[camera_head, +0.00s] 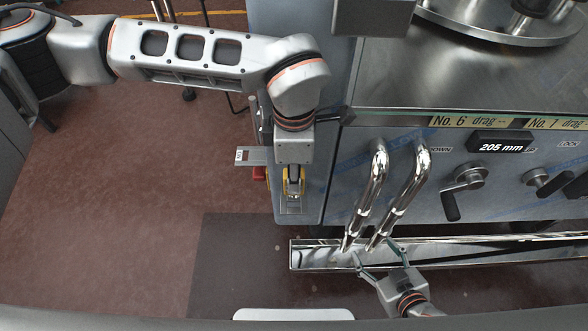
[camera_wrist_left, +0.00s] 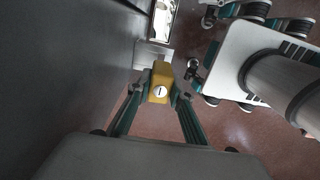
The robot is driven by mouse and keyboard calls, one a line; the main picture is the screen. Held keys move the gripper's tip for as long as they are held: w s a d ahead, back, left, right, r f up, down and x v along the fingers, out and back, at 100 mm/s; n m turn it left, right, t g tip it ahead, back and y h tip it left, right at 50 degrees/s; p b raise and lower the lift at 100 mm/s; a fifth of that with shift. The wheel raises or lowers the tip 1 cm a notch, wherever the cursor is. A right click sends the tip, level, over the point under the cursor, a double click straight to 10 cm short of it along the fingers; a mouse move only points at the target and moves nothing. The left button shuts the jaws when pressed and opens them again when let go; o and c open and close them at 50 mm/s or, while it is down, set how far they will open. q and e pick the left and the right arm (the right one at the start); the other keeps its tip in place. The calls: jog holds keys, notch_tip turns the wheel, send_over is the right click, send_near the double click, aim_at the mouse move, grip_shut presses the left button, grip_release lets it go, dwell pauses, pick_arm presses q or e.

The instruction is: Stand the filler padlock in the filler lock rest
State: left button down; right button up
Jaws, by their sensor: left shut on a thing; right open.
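The yellow padlock (camera_head: 293,187) is in my left gripper (camera_head: 292,178), beside the front left corner of the steel machine. In the left wrist view the padlock (camera_wrist_left: 160,88) shows its round silver keyhole face between the fingers (camera_wrist_left: 160,97). A small silver bracket (camera_head: 290,208), which looks like the lock rest, lies just past the padlock; it also shows in the left wrist view (camera_wrist_left: 152,57). I cannot tell whether padlock and bracket touch. My right gripper (camera_head: 375,262) is open and empty by the shiny trough.
The machine (camera_head: 450,90) fills the right side, with cranks and two chrome pipes (camera_head: 370,195) reaching down to the long trough (camera_head: 480,250). A grey plate (camera_head: 250,156) and a red part (camera_head: 259,173) sit left of my left gripper. The floor at left is clear.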

aim_at(294, 197)
pick_arm(q)
jog(key=shift+f+b, duration=0.35)
jog(key=shift+f, duration=1.55)
jog(key=shift+f+b, duration=0.45)
jog(key=shift+f, duration=0.65)
pick_arm(e)
jog(key=shift+s+d+f, duration=0.1)
jog(key=shift+s+f, duration=0.05)
jog(key=shift+f, duration=0.3)
jog(key=shift+s+d+f, duration=0.1)
jog(key=shift+s+f, duration=0.05)
jog(key=shift+f, duration=0.3)
pick_arm(q)
jog(key=shift+f, duration=0.1)
pick_arm(e)
jog(key=shift+s+f, duration=0.1)
jog(key=shift+f, duration=0.1)
pick_arm(q)
jog(key=shift+f, duration=0.25)
pick_arm(e)
jog(key=shift+r, duration=0.1)
pick_arm(q)
jog(key=c, duration=1.7)
grip_release()
